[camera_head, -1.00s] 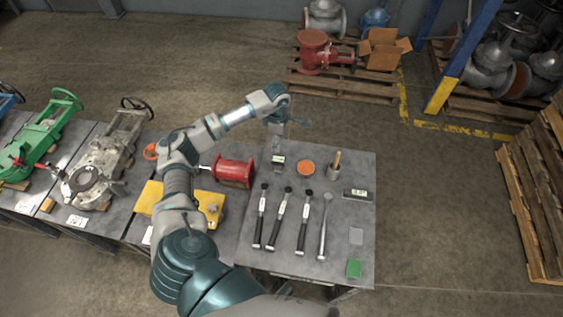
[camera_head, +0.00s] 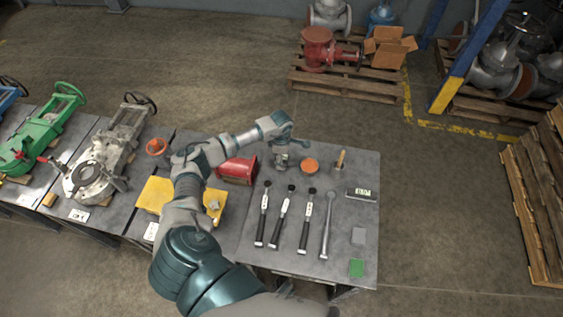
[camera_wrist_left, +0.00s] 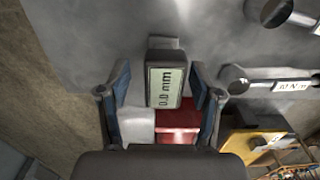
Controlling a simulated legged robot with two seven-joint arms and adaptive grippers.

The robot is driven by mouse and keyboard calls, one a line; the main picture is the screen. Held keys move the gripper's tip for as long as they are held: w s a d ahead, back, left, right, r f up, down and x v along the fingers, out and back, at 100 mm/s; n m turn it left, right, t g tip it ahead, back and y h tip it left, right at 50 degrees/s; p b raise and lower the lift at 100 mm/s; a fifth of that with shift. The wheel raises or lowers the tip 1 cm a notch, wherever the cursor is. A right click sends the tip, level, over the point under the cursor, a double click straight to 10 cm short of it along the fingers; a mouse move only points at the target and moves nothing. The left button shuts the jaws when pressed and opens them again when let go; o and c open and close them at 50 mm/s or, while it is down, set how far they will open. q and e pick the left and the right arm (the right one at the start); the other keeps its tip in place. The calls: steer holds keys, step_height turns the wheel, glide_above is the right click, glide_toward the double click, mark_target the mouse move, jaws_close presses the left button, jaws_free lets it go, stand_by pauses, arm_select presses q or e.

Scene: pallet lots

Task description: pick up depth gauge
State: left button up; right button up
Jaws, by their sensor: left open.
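The fingers are open, one on each side, with a visible gap to the gauge. In the head view my left gripper (camera_head: 281,158) points down over the back left part of the tool table, and it mostly hides the gauge there. My right gripper is not in view.
On the tool table (camera_head: 300,263) are several torque wrenches (camera_head: 304,222), an orange disc (camera_head: 310,166), a holder with a wooden handle (camera_head: 340,160), a small display box (camera_head: 361,194), and grey and green pads (camera_head: 356,268). A red part (camera_head: 238,171) stands left of my gripper.

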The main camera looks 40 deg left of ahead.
arm_select(q)
steer(key=shift+d+r, duration=0.2)
steer(key=shift+d, duration=0.2)
jaws_close()
steer(key=shift+a, duration=0.15)
